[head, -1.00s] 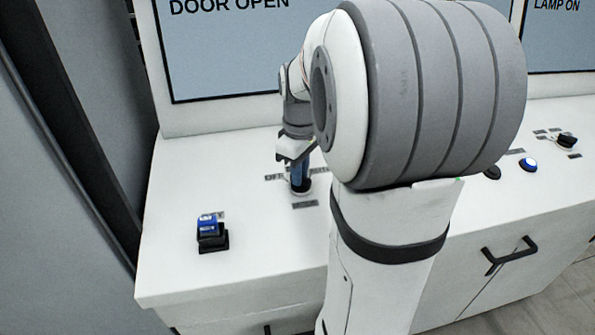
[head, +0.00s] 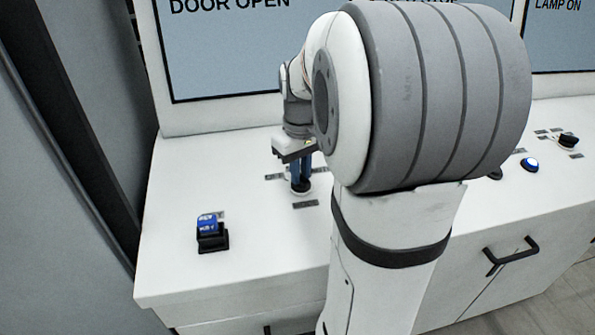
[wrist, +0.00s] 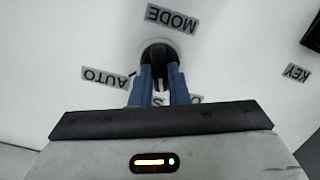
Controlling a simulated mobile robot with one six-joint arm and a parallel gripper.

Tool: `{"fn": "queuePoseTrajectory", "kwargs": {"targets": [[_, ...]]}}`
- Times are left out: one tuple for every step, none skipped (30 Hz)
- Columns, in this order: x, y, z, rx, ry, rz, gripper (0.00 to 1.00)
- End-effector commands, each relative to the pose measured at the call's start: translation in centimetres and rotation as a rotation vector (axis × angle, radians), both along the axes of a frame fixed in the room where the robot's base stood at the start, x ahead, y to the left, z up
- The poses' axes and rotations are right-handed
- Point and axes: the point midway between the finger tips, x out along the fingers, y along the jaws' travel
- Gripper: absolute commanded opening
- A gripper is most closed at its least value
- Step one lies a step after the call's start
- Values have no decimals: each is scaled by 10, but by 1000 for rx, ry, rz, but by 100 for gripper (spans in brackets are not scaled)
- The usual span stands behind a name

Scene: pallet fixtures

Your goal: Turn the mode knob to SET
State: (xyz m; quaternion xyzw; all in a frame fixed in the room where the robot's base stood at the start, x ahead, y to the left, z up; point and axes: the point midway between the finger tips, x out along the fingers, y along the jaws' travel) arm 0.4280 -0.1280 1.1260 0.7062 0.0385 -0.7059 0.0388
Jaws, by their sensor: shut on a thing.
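The mode knob (wrist: 159,53) is a dark round knob on the white console top. In the wrist view an upside-down MODE label (wrist: 171,18) is beside it, and an AUTO label (wrist: 105,77) lies to its left. Another label (wrist: 196,99) is mostly hidden behind a finger; I cannot read SET anywhere. My gripper (wrist: 160,78) points down with its blue fingers shut on the knob, one on each side. Which label the knob points to is unclear.
A blue-topped switch on a black base (head: 211,235) stands at the front left. A lit blue button (head: 529,165) and a black knob (head: 567,140) are at the right. Screens rise behind the console (head: 180,275). A KEY label (wrist: 296,73) shows in the wrist view.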

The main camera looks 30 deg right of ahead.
Motion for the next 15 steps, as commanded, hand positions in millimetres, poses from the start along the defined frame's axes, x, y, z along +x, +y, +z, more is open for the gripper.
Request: {"fn": "queuePoseTrajectory", "kwargs": {"targets": [[0, 0, -1, 0, 1, -39, 0], [0, 0, -1, 0, 1, -64, 0], [0, 0, -1, 0, 1, -96, 0], [0, 0, -1, 0, 1, -120, 0], [0, 0, -1, 0, 1, -142, 0], [0, 0, -1, 0, 1, -171, 0], [0, 0, -1, 0, 1, -191, 0], [0, 0, -1, 0, 1, -212, 0], [-1, 0, -1, 0, 1, -236, 0], [-1, 0, -1, 0, 2, -253, 0], [-1, 0, -1, 0, 2, -270, 0], [-1, 0, -1, 0, 2, -289, 0], [-1, 0, -1, 0, 2, -303, 0], [-1, 0, -1, 0, 2, -315, 0], [-1, 0, -1, 0, 2, -331, 0]]}}
